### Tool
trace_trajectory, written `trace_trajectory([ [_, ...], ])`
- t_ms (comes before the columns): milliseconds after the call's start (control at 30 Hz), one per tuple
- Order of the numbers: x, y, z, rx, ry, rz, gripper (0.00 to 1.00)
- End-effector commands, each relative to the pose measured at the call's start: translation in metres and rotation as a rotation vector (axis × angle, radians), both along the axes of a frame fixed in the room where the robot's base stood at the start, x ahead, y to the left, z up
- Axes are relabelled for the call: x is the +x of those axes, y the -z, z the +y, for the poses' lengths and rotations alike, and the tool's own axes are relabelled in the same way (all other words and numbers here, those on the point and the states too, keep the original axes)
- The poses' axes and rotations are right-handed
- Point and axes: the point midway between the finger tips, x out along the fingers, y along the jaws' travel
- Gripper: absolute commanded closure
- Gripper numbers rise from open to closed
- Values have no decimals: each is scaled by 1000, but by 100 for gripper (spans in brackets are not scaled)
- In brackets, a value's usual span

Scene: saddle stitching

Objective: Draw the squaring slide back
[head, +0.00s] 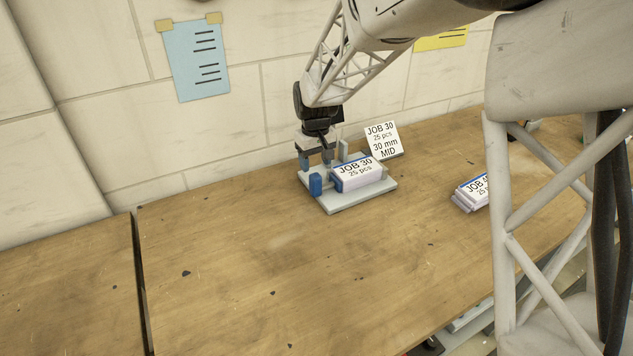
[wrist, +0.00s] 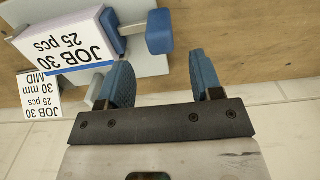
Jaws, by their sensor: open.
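A grey jig plate (head: 348,203) sits on the bench, with a stack of cards labelled JOB 30 (head: 360,176) in it. A blue upright block (head: 315,184), seemingly the squaring slide's handle, stands at the left of the stack. In the wrist view this blue block (wrist: 160,32) joins a short pale bar (wrist: 131,25) that reaches to the stack (wrist: 75,35). My gripper (head: 316,162) is open and empty over the plate's back left corner. In the wrist view my gripper's fingers (wrist: 160,68) are spread, with the block beyond their tips, apart from them.
A sign reading JOB 30, 30 mm MID (head: 382,140) stands behind the jig, near the wall. Another labelled stack (head: 472,192) lies to the right. The bench (head: 235,260) is clear in front and to the left. A blue sheet (head: 196,62) is taped to the wall.

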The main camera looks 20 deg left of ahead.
Motion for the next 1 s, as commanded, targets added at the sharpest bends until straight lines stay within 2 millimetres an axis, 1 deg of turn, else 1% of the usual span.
trace_trajectory([
  [333, 0, 1, 0, 0, 0, 0, 40],
  [467, 0, 5, 0, -1, 0, 1, 40],
  [667, 0, 20, 0, -1, 0, 2, 40],
  [1000, 0, 60, 0, -1, 0, 1, 40],
])
